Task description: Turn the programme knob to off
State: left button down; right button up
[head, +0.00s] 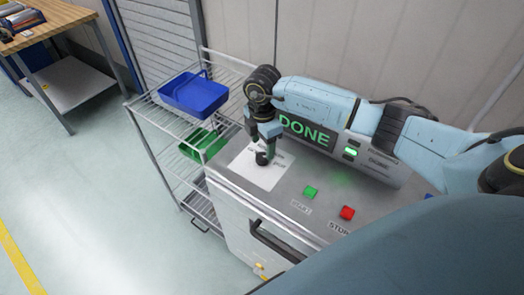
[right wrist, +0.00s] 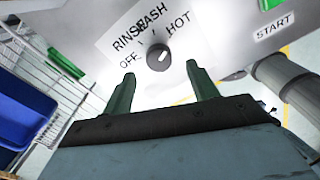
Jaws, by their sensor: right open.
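The programme knob (right wrist: 158,54) is a small dark round knob on a white label plate (right wrist: 110,45) marked OFF, RINSE, WASH and HOT. A pale mark on it seems to slant towards HOT, away from OFF. In the head view the knob (head: 262,158) is a dark spot on the machine top, partly hidden by my gripper. My right gripper (right wrist: 161,76) is open, its two green fingers spread on either side of the knob's line, apparently not touching it. In the head view the right gripper (head: 266,146) points down over the plate. My left gripper is not in view.
The machine has a green START button (head: 310,192), a red STOP button (head: 347,212) and a display reading DONE (head: 306,131). A front handle (head: 273,241) sticks out. A wire rack with a blue tote (head: 195,93) and a green tote (head: 203,143) stands left.

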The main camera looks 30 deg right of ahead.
aim_at(262, 156)
jog(key=shift+w+f, duration=0.1)
jog(key=shift+f, duration=2.15)
jog(key=shift+c, duration=0.2)
jog(key=c, duration=1)
jog(key=shift+o, duration=0.2)
